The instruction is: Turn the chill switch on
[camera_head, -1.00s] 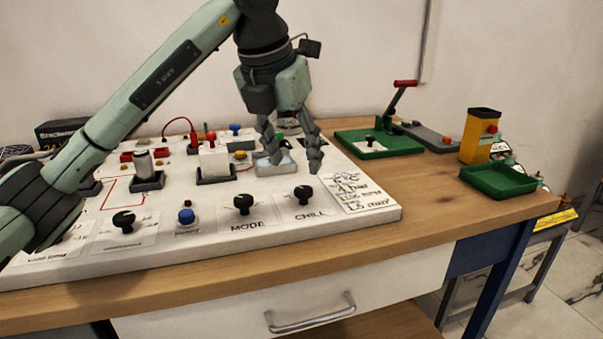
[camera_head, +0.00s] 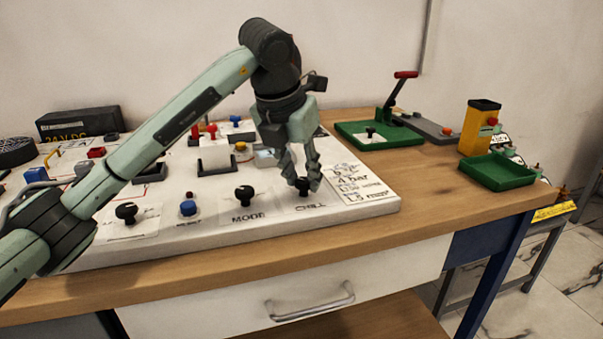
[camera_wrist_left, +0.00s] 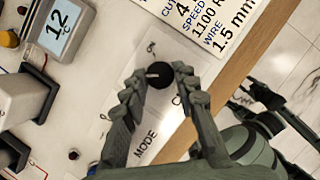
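The chill switch is a black rotary knob (camera_head: 303,186) on a white plate lettered CHILL, at the panel's front right. In the left wrist view the knob (camera_wrist_left: 159,76) shows from above with a pale pointer mark. My left gripper (camera_head: 304,178) reaches down over it, one finger on each side. In the left wrist view the fingertips (camera_wrist_left: 162,78) are very close to the knob's sides; I cannot tell whether both touch. What looks like my right gripper (camera_wrist_left: 262,97) shows small and dark past the table edge; its opening is unclear.
The similar MODE knob (camera_head: 244,194) and a blue button (camera_head: 188,208) stand to the left. A display (camera_wrist_left: 62,22) reading 12 is behind. A printed card (camera_head: 357,188) lies to the right. Green trays (camera_head: 497,172) are farther right.

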